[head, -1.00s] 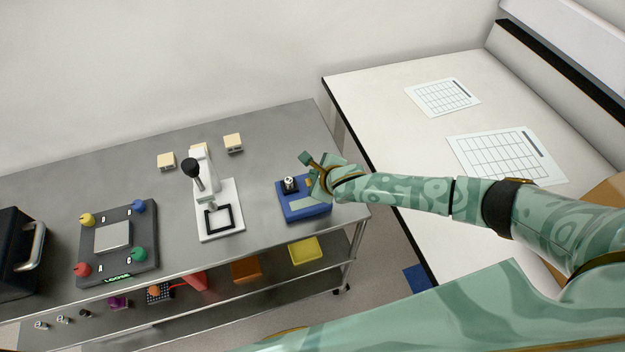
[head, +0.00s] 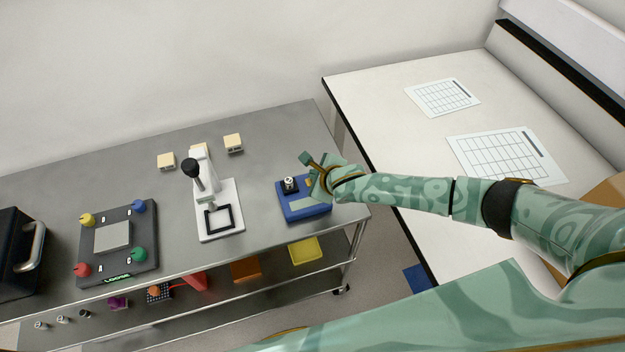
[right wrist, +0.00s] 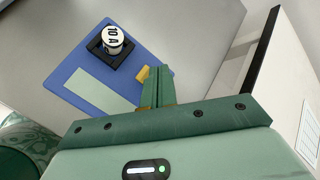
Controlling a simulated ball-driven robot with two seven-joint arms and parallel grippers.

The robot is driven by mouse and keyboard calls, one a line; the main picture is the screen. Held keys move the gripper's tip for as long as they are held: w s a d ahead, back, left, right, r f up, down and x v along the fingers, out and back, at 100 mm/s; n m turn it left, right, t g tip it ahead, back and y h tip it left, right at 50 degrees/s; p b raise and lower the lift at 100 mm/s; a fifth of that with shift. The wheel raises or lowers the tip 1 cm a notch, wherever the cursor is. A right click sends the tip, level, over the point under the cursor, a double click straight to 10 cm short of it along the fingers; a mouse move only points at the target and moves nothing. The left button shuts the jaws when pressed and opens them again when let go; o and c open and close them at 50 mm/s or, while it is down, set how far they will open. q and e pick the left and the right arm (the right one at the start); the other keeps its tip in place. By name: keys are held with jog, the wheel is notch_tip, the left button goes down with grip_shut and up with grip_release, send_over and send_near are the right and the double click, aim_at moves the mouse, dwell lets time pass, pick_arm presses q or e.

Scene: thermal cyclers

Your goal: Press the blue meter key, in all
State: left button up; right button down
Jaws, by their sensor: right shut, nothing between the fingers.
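The blue meter (head: 303,214) sits at the right end of the steel cart top. It has a pale panel, and a black holder with a white round piece marked "10 A" (right wrist: 113,36). Its yellow key (right wrist: 143,75) shows in the right wrist view, beside the fingertips. My right gripper (head: 315,176) is over the meter's right side, shut and empty. In the right wrist view its closed fingers (right wrist: 160,88) overlap the meter's edge by the key. Whether they touch the key or the meter I cannot tell. My left gripper is not in view.
A white stand with a black knob (head: 218,205) stands left of the meter. Farther left is a dark panel with coloured knobs (head: 118,245). Small beige blocks (head: 233,143) lie behind. A white table (head: 400,130) with printed sheets is at right. A lower shelf holds a yellow tray (head: 304,250).

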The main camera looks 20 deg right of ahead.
jog(key=shift+f, duration=0.1)
dwell(0.4)
jog(key=shift+f, duration=0.3)
jog(key=shift+f, duration=0.3)
dwell(0.6)
jog(key=shift+r+p, duration=0.7)
jog(key=shift+r, duration=0.05)
notch_tip(320, 180, up, 5)
jog(key=p, duration=0.5)
jog(key=shift+r+p, duration=0.1)
jog(key=shift+p, duration=0.2)
dwell(0.7)
